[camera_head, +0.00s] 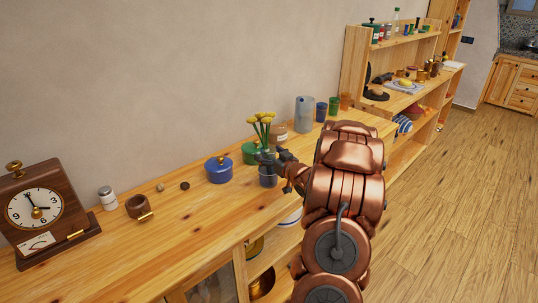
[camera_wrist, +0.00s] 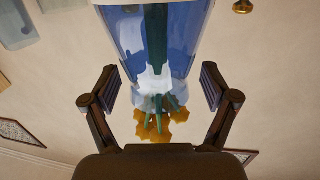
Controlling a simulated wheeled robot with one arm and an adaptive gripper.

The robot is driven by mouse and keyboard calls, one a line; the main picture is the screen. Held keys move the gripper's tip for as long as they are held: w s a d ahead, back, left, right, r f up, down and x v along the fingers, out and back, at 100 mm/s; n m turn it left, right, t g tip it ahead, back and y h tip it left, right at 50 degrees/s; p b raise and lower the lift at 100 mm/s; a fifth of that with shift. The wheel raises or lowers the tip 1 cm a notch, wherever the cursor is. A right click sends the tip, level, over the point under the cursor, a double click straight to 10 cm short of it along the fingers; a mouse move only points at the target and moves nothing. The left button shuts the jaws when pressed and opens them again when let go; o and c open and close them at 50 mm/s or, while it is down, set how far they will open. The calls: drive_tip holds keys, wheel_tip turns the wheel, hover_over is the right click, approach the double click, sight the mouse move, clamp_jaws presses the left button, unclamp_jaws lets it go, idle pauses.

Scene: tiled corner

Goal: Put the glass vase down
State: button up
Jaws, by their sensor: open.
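The glass vase (camera_head: 267,179) is bluish and clear and appears to stand upright on the long wooden counter (camera_head: 203,220), near its front edge. Yellow flowers (camera_head: 262,120) on green stems rise from it. In the wrist view the vase (camera_wrist: 188,35) fills the top middle, with the flowers (camera_wrist: 152,132) hanging toward the bottom, so that picture looks inverted. My gripper (camera_wrist: 160,82) is open, one finger on each side of the vase. It also shows at the vase in the head view (camera_head: 272,159).
A blue lidded pot (camera_head: 219,170) and a green pot (camera_head: 250,153) stand close by. Behind are a grey-blue cylinder (camera_head: 304,113) and cups (camera_head: 321,112). A clock (camera_head: 36,209), a white-capped jar (camera_head: 107,198) and a wooden cup (camera_head: 136,206) stand left. The counter's front left is clear.

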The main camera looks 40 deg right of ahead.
drive_tip(key=s+a+b, duration=0.2)
drive_tip(key=s, duration=0.9)
drive_tip(key=shift+s+r, duration=0.25)
drive_tip(key=shift+s, duration=0.1)
drive_tip(key=a+g+h, duration=0.2)
drive_tip(key=a+g, duration=0.8)
drive_tip(key=a, duration=0.3)
drive_tip(key=s+a+n+g+y, duration=0.2)
drive_tip(key=s+a+g+y, duration=0.3)
drive_tip(key=s+a, duration=2.2)
drive_tip(key=a+g, duration=0.2)
drive_tip(key=g, duration=0.2)
drive_tip(key=shift+f, duration=0.15)
drive_tip(key=shift+d, duration=0.1)
